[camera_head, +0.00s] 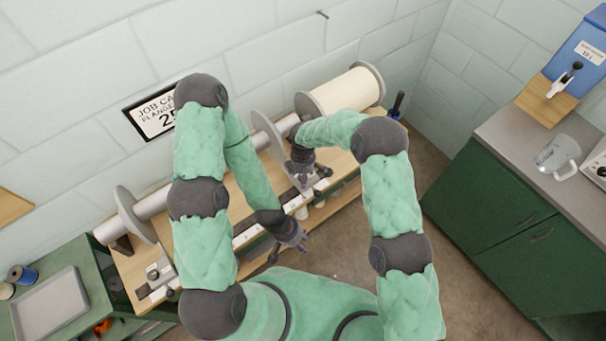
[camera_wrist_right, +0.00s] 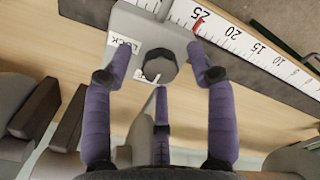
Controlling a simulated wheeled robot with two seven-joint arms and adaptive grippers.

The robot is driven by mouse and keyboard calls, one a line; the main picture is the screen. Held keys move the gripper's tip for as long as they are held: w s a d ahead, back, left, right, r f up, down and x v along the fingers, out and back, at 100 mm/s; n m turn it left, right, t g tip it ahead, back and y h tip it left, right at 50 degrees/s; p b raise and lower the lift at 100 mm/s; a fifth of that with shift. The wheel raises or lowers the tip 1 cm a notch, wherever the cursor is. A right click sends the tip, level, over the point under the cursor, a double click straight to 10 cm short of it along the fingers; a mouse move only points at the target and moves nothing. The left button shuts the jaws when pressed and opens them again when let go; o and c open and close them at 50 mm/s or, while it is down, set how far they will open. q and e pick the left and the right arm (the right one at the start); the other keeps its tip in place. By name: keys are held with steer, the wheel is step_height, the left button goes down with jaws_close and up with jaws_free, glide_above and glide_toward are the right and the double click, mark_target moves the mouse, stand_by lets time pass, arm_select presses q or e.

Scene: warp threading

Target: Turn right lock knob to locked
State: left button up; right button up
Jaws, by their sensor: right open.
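The right lock knob (camera_wrist_right: 160,66) is a dark round knob with a pale pointer line, on a grey block (camera_wrist_right: 135,25) with white labels, one reading LOCK. My right gripper (camera_wrist_right: 157,52) is open, its purple fingers on either side of the knob with gaps visible; a third finger is below it. In the head view the right gripper (camera_head: 306,178) is over the bench's right part and mostly hides the block. My left gripper (camera_head: 297,240) hangs at the bench's front edge, away from the knob; its opening is too small to tell.
A white ruler (camera_wrist_right: 240,42) with a red mark near 25 runs beside the block. Grey flanges (camera_head: 268,135) and a cream roll (camera_head: 345,92) lie behind on the wooden bench (camera_head: 135,265). A green cabinet (camera_head: 490,215) stands right; a tray (camera_head: 50,303) is left.

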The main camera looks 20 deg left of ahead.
steer(key=c, duration=1.1)
steer(key=shift+c, duration=0.2)
steer(key=m+b, duration=0.3)
steer(key=shift+f, duration=0.15)
steer(key=m+b, duration=0.3)
steer(key=m, duration=0.2)
steer(key=m+b, duration=0.3)
steer(key=m, duration=0.1)
steer(key=m+b, duration=0.2)
steer(key=m, duration=0.3)
steer(key=shift+m, duration=0.4)
